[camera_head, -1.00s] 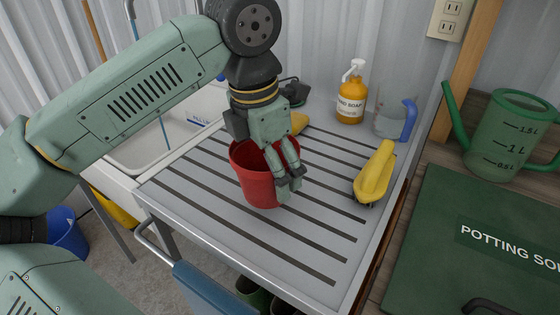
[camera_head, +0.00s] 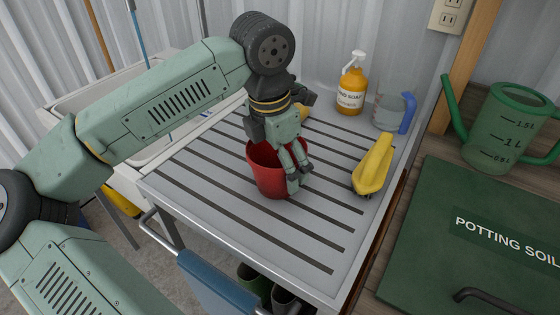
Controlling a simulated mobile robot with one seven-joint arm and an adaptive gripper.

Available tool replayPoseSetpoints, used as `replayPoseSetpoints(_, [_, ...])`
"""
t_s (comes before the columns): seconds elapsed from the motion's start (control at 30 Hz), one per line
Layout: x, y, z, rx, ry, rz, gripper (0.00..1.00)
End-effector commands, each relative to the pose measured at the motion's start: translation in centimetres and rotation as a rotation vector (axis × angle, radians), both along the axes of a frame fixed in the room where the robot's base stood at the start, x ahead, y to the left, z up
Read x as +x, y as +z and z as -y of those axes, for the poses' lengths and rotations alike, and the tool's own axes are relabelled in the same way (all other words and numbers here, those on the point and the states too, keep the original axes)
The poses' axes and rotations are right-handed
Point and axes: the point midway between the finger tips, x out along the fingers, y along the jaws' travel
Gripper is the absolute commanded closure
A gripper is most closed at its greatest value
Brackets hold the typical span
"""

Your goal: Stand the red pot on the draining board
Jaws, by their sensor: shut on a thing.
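The red pot (camera_head: 266,174) is upright over the middle of the grey draining board (camera_head: 215,210) with dark grooves. My gripper (camera_head: 294,181) is shut on the right side of the pot's wall, fingers pointing down. The gripper's upper part hides part of the pot's rim. The pot's base is at or just above the board; I cannot tell whether it touches.
A yellow scrubbing brush (camera_head: 374,164) lies right of the pot. An orange soap bottle (camera_head: 351,88) and a clear jug with a blue handle (camera_head: 392,108) stand at the back. The board's front is clear.

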Motion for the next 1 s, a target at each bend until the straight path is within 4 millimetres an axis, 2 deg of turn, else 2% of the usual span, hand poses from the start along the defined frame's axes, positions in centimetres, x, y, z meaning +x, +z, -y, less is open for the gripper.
replayPoseSetpoints(0.23, [0.0,0.0,0.0,0.0,0.0,0.0,0.0])
replayPoseSetpoints(0.53, [0.0,0.0,0.0,0.0,0.0,0.0,0.0])
replayPoseSetpoints(0.67, [0.0,0.6,0.0,0.0,0.0,0.0,0.0])
replayPoseSetpoints(0.77, [0.0,1.9,-0.2,0.001,0.002,0.001,0.0])
replayPoseSetpoints(1.0, [-0.4,7.1,-0.7,0.001,0.002,0.002,0.0])
